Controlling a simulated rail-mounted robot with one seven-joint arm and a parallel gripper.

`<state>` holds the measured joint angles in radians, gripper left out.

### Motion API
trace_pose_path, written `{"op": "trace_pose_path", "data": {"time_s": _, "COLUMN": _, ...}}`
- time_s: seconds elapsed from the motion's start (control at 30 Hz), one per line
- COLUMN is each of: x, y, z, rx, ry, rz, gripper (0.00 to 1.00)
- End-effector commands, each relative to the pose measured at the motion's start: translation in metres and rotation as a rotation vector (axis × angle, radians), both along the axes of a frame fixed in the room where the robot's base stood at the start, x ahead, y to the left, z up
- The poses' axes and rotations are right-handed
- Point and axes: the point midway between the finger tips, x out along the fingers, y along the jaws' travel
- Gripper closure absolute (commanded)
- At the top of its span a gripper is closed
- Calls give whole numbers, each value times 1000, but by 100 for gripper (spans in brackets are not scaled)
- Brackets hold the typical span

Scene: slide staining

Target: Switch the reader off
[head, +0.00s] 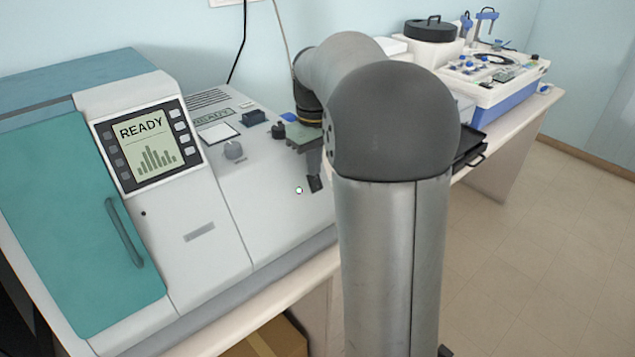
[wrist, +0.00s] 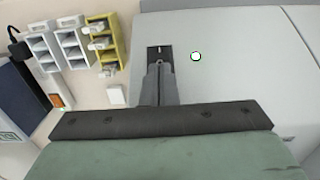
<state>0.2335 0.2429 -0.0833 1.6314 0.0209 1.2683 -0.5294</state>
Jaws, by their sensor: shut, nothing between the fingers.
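The reader (head: 200,222) is a large grey and teal benchtop machine at the left in the head view. Its screen (head: 143,142) is lit and reads READY above a bar chart. A small round white button with a dark or greenish rim (head: 299,190) sits on its sloped grey front panel; it also shows in the wrist view (wrist: 196,56). My gripper (head: 316,184) is shut and empty, pointing down at the panel just right of the button. In the wrist view its fingertips (wrist: 160,54) lie left of the button. I cannot tell whether they touch the panel.
A grey knob (head: 233,150) and a handle (head: 125,232) are on the reader. A black-lidded device (head: 430,31) and a white and blue instrument (head: 497,80) stand farther right on the bench. White and yellow racks (wrist: 103,42) show in the wrist view.

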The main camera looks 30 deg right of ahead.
Motion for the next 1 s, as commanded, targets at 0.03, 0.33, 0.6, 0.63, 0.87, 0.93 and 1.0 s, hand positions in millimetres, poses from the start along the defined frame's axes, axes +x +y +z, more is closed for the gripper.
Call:
{"op": "trace_pose_path", "data": {"time_s": 0.03, "x": 0, "y": 0, "z": -2, "rx": 0, "ry": 0, "rz": 0, "gripper": 100}}
{"op": "trace_pose_path", "data": {"time_s": 0.33, "x": 0, "y": 0, "z": -5, "rx": 0, "ry": 1, "rz": 0, "gripper": 100}}
{"op": "trace_pose_path", "data": {"time_s": 0.6, "x": 0, "y": 0, "z": 10, "rx": 1, "ry": 1, "rz": 0, "gripper": 100}}
{"op": "trace_pose_path", "data": {"time_s": 0.63, "x": 0, "y": 0, "z": 13, "rx": 1, "ry": 1, "rz": 0, "gripper": 100}}
{"op": "trace_pose_path", "data": {"time_s": 0.87, "x": 0, "y": 0, "z": 32, "rx": 0, "ry": 0, "rz": 0, "gripper": 100}}
{"op": "trace_pose_path", "data": {"time_s": 0.93, "x": 0, "y": 0, "z": 38, "rx": 0, "ry": 0, "rz": 0, "gripper": 100}}
{"op": "trace_pose_path", "data": {"time_s": 1.0, "x": 0, "y": 0, "z": 44, "rx": 0, "ry": 0, "rz": 0, "gripper": 100}}
